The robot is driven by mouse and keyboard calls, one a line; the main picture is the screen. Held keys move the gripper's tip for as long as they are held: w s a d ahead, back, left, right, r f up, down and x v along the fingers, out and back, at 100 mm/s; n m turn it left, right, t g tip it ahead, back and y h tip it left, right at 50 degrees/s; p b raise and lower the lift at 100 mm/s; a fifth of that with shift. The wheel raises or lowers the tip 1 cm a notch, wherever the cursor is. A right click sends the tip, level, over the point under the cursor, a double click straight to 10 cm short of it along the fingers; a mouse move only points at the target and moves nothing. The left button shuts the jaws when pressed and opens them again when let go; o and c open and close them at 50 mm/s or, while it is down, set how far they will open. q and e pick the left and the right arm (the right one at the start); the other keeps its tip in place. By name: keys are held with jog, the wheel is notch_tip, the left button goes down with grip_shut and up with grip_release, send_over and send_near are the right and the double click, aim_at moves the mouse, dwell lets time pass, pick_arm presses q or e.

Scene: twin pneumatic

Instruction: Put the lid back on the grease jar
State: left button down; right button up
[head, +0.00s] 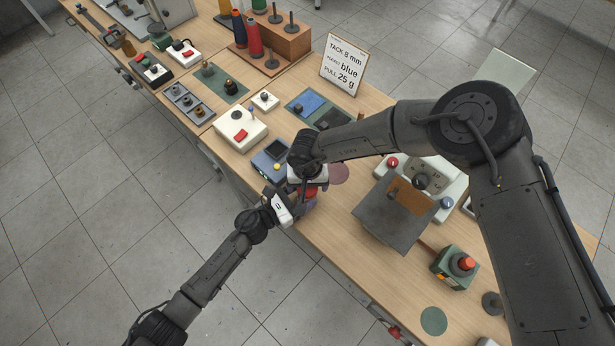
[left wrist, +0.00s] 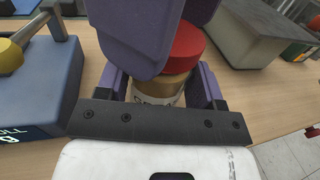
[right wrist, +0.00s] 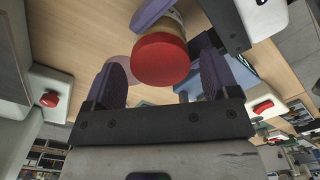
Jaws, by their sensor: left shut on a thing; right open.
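The grease jar (left wrist: 160,86) has a tan body with a pale label and stands between the purple fingers of my left gripper (left wrist: 163,78), which is shut on it. The red lid (left wrist: 188,43) sits at the jar's top; whether it is fully seated I cannot tell. In the right wrist view the lid (right wrist: 160,60) faces the camera, with part of the jar (right wrist: 174,22) behind it. My right gripper (right wrist: 163,76) is open, its fingers on either side of the lid and apart from it. In the head view both grippers meet at the table's front edge, mostly hiding the jar.
A blue box with a yellow knob (head: 271,160) stands close left of the grippers. A pink round mat (head: 339,174) lies just right. A grey slab (head: 385,225) and a green box with a red button (head: 455,267) stand farther right.

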jog(key=shift+f, duration=0.35)
jog(key=c, duration=0.9)
jog(key=m, duration=0.6)
jog(key=shift+m, duration=0.3)
jog(key=shift+c, duration=0.2)
jog(key=o, duration=1)
jog(key=shift+r, duration=0.15)
jog(key=shift+r, duration=2.15)
